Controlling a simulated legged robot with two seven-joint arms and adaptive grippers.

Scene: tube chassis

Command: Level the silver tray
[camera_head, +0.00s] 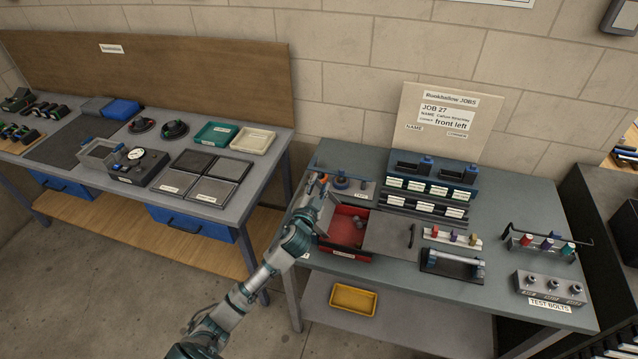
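A flat silver-grey tray (362,188) with a small blue fitting (341,182) and a white label lies at the back left of the right-hand bench. It is the likeliest silver tray; its tilt is too small to read. My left gripper (322,190) is at the tray's left end, above the rear left of a red-lined bin (341,236), and hides part of both. Its fingers are small and partly overlap the bin, so I cannot tell if they are open or shut, or whether they touch the tray. My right gripper is out of view.
A grey plate with a handle (390,235) lies right of the bin. Blue racks (440,175) stand behind, below a job board (440,120). A test bolts block (548,288) is at the front right. The left-hand bench (222,218) holds trays and a gauge.

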